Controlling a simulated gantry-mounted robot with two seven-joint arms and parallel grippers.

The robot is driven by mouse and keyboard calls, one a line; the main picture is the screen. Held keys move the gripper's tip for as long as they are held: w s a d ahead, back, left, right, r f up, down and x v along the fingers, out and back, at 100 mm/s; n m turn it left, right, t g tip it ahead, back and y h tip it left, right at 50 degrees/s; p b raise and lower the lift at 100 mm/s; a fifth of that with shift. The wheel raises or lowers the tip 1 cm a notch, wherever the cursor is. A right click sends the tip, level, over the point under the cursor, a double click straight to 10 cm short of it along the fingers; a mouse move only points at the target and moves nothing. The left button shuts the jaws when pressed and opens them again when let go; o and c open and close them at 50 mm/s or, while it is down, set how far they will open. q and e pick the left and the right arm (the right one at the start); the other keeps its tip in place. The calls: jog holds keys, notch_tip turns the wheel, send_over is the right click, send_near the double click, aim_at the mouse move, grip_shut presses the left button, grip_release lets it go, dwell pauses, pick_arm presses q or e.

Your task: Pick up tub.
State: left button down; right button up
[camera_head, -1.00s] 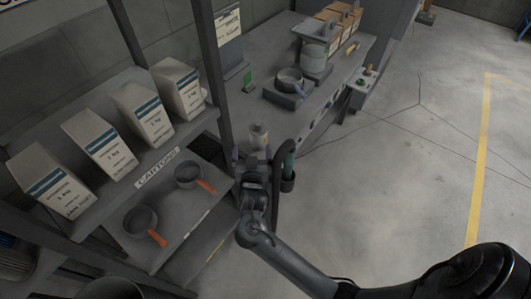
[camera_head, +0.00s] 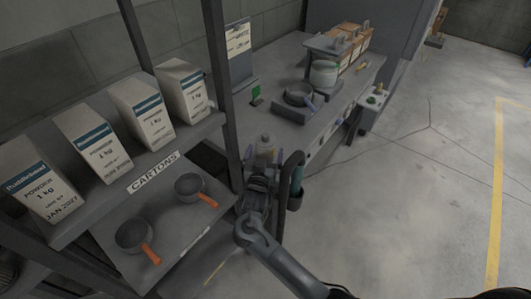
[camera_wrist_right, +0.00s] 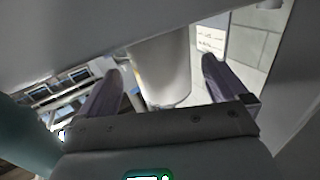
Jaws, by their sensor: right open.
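In the right wrist view the tub (camera_wrist_right: 162,68) is a white cylinder between the two fingers, with gaps on both sides. Its top is hidden there by a grey surface above. My right gripper (camera_head: 264,157) is open, its purple-grey fingers to either side of the tub; the open fingers also show in the wrist view (camera_wrist_right: 160,85). Whether the tub reaches fully between the fingertips is unclear. My left gripper is out of view.
The shelf at left holds several powder cartons (camera_head: 92,145) above two dark pans (camera_head: 134,230) with orange handles. A dark curved frame with a green bottle (camera_head: 297,180) is close right of my gripper. The bench behind carries a pan (camera_head: 299,94) and a pale pot (camera_head: 324,73).

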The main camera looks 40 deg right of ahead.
jog(key=shift+w+d+f, duration=0.15)
jog(key=shift+w+d, duration=0.15)
jog(key=b+x, duration=0.1)
jog(key=x, duration=0.3)
jog(key=shift+w+b, duration=0.1)
jog(key=shift+b, duration=0.3)
jog(key=shift+a, duration=0.1)
jog(key=c, duration=0.8)
